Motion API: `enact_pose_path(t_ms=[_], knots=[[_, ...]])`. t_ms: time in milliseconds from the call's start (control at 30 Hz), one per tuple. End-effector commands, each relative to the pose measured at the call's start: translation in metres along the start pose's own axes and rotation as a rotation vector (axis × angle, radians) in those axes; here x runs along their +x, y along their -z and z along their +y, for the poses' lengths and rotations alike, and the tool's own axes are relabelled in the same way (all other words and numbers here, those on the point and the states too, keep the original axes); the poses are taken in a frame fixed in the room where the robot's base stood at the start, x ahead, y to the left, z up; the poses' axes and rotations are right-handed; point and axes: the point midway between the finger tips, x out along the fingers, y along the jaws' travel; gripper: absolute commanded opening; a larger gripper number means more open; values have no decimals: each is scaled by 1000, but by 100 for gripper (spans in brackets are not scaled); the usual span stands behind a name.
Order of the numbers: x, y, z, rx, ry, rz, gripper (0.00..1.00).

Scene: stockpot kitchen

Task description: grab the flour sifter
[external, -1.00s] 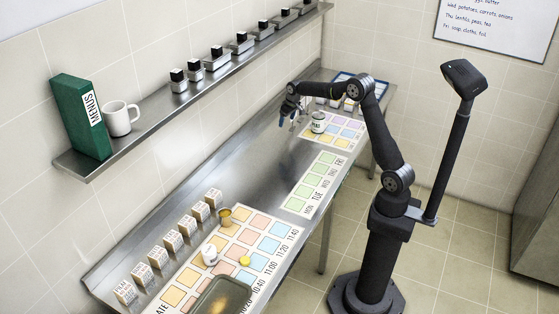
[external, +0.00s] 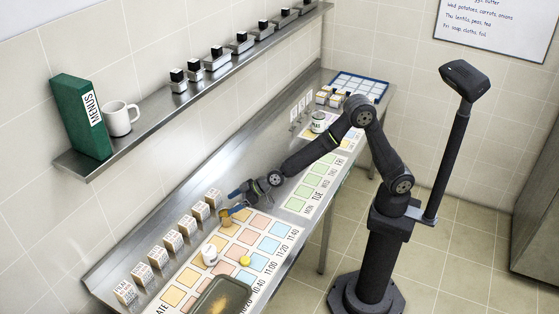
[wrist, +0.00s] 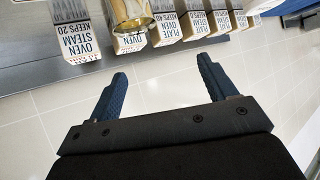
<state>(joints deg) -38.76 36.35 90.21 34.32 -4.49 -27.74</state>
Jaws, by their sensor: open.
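A small gold-coloured metal cup (external: 225,218), which I take to be the flour sifter, stands at the upper-left edge of the coloured chart. It also shows at the top of the wrist view (wrist: 131,12), partly cut off by the frame. My gripper (external: 233,203) is close beside the cup, its blue fingers pointing left. In the wrist view my gripper (wrist: 161,72) is open with nothing between its fingers. The cup lies beyond the fingertips there, apart from them and a little left of the middle.
A row of labelled boxes (external: 173,240) stands along the wall beside the cup. A white jar (external: 210,255), a yellow round piece (external: 245,261) and a dark tray (external: 221,297) are on the chart (external: 274,228). A shelf (external: 168,107) hangs above.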

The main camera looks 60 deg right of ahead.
Motion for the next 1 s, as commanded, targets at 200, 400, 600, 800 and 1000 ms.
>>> enact_pose_path(t_ms=[200, 400, 600, 800, 1000], knots=[[-30, -25, -113, -70, 47, 108, 77], [-53, -41, -160, -102, 54, 165, 77], [-49, -43, -169, -109, 52, 179, 77], [-14, -37, -170, -107, 50, 178, 77], [22, -30, -172, -108, 51, 178, 77]])
